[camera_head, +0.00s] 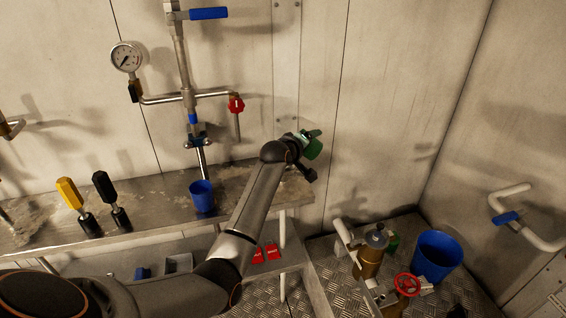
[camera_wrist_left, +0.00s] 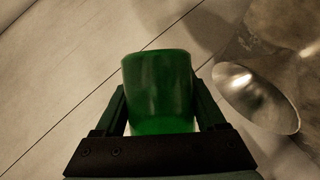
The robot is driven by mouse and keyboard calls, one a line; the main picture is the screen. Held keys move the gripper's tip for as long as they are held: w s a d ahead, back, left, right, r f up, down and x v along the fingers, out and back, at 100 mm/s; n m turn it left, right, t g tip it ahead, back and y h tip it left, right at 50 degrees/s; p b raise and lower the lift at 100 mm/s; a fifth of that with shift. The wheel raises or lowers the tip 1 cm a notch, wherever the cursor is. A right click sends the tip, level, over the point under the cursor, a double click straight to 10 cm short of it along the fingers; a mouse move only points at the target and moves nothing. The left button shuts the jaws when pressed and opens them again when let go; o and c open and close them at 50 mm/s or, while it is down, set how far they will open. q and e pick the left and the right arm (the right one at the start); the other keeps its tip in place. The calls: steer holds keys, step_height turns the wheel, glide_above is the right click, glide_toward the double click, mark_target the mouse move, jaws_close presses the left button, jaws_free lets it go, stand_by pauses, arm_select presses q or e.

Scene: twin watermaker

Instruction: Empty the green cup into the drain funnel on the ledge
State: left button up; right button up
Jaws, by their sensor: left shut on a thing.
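My left gripper (camera_head: 307,143) is at the right end of the ledge, in front of the back wall, shut on the green cup (camera_head: 314,150). In the left wrist view the green cup (camera_wrist_left: 158,92) sits between both fingers of the gripper (camera_wrist_left: 160,105). The cup looks tilted in the head view; its contents cannot be seen. A shiny metal funnel (camera_wrist_left: 257,97) lies to the right of the cup in the left wrist view, apart from it. In the head view the funnel is hidden behind my arm. My right gripper is not in view.
A blue cup (camera_head: 202,196) stands on the metal ledge (camera_head: 150,208) below the tap pipe with a red knob (camera_head: 236,104). Yellow (camera_head: 69,193) and black (camera_head: 104,187) handles stand at left. A blue bucket (camera_head: 437,256) and a brass fitting (camera_head: 369,262) are low at right.

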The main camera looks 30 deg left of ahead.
arm_select(q)
steer(key=shift+f+n, duration=0.35)
steer(key=shift+n, duration=0.05)
stand_by(0.5)
steer(key=shift+r+n+t+h, duration=0.15)
steer(key=shift+n+t+h, duration=0.15)
steer(key=shift+h, duration=0.2)
steer(key=shift+r+n, duration=0.2)
steer(key=shift+n, duration=0.1)
stand_by(0.3)
steer(key=shift+s+a+r+n+t, duration=0.15)
steer(key=shift+a+n+t, duration=0.15)
steer(key=shift+a, duration=0.05)
steer(key=shift+s+a+r+n+h, duration=0.1)
steer(key=shift+a+r+n+h, duration=0.05)
steer(key=shift+a+n+h, duration=0.15)
stand_by(0.4)
steer(key=shift+a, duration=0.1)
steer(key=shift+a+f+n+t+h+b, duration=0.1)
steer(key=shift+f+n+t+h+b, duration=0.2)
steer(key=shift+f+n+t+b, duration=0.4)
stand_by(0.3)
steer(key=shift+r, duration=0.3)
steer(key=shift+s+a+r+n+h+b, duration=0.1)
steer(key=shift+a+r+n+h+b, duration=0.15)
steer(key=shift+n+b, duration=0.3)
stand_by(0.3)
